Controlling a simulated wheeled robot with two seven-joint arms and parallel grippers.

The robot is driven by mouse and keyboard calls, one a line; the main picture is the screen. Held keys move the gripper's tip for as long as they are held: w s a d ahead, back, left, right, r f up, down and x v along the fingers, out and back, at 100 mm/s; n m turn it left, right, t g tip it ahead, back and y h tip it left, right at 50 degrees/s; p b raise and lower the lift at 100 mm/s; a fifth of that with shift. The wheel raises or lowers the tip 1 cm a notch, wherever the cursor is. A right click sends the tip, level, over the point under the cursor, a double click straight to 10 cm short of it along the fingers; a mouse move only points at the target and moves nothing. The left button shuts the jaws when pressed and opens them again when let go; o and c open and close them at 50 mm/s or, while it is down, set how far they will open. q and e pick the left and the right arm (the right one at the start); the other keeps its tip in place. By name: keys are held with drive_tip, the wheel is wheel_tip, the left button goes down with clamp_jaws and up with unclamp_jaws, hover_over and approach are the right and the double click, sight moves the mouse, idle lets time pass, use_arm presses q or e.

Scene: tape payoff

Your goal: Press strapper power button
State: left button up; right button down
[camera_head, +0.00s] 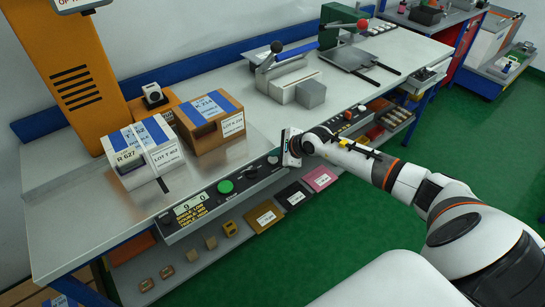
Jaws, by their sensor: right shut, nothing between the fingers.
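A control panel (205,203) runs along the front edge of the bench, with a lit display (190,205) reading 9 0. A round green button (226,186) sits right of the display, with a black knob (251,172) beside it. Farther right, a second panel carries a small red-orange button (348,114). Which control is the strapper power button I cannot read. My right gripper (286,150) is shut and empty at the bench's front edge, right of the black knob. It hides part of the panel there. My left gripper is out of view.
A tall orange machine (70,75) stands at the left. Boxes, one white and blue (145,150) and one brown (210,120), stand on the bench (90,215). A lever tool (285,75) stands behind my gripper. Green floor (350,220) is clear in front.

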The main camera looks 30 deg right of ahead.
sight(276, 161)
drive_tip(key=shift+r+p, duration=2)
drive_tip(key=shift+r, duration=1.05)
drive_tip(key=shift+f, duration=0.1)
